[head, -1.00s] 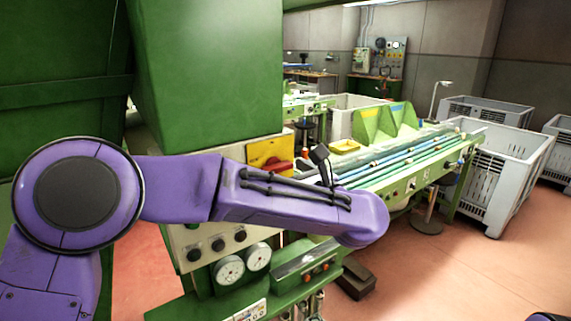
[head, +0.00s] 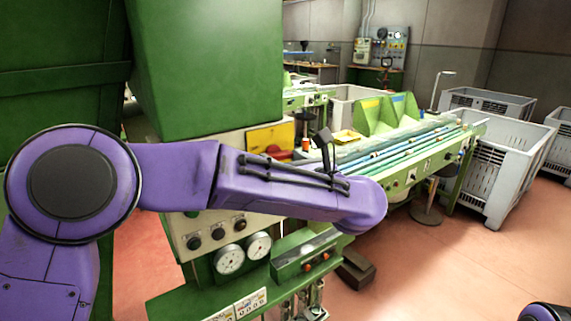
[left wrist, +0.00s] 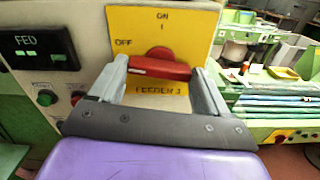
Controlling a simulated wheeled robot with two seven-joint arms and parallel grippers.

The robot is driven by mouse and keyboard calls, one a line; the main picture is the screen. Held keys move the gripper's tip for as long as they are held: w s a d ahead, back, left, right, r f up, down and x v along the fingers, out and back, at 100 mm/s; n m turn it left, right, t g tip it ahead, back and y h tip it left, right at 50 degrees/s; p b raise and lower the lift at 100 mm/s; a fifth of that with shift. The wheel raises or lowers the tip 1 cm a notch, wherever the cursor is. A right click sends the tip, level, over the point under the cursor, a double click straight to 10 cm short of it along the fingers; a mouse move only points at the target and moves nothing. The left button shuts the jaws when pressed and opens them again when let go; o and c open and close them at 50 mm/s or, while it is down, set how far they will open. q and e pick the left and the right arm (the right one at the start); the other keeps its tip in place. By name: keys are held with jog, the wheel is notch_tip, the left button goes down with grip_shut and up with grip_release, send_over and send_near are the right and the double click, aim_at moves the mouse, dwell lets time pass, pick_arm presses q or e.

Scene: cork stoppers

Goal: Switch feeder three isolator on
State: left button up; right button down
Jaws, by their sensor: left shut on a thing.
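The feeder three isolator has a yellow plate marked ON at the top, OFF at the left and FEEDER 3 below; the plate (left wrist: 185,22) fills the upper middle of the left wrist view. Its red handle (left wrist: 172,71) lies nearly level, with its white-marked end towards OFF. My left gripper (left wrist: 159,67) is shut on the handle, one finger at each end. In the head view the yellow plate (head: 268,138) shows above my left forearm, which hides the fingers and part of the handle. My right gripper is out of view.
Left of the isolator are a FED display (left wrist: 40,48) and push buttons. Below are dials (head: 229,260) and a green ledge. A green bench with rods (head: 400,150) stands to the right, with grey crates (head: 497,180) beyond. The floor at right is open.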

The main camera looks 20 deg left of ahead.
pick_arm(q)
jog(key=shift+f+m+b, duration=0.15)
jog(key=shift+m+b, duration=0.2)
jog(key=shift+m, duration=0.45)
jog(key=m, duration=0.2)
jog(key=shift+m+b, duration=0.3)
jog(key=shift+m, duration=1)
jog(key=m, duration=0.2)
jog(key=shift+m, duration=0.4)
jog(key=m+p, duration=0.2)
jog(key=m, duration=0.2)
jog(key=shift+r, duration=0.2)
jog(key=shift+f+m+p, duration=0.1)
jog(key=shift+m+p, duration=0.8)
jog(key=shift+m, duration=0.7)
jog(key=shift+f, duration=0.1)
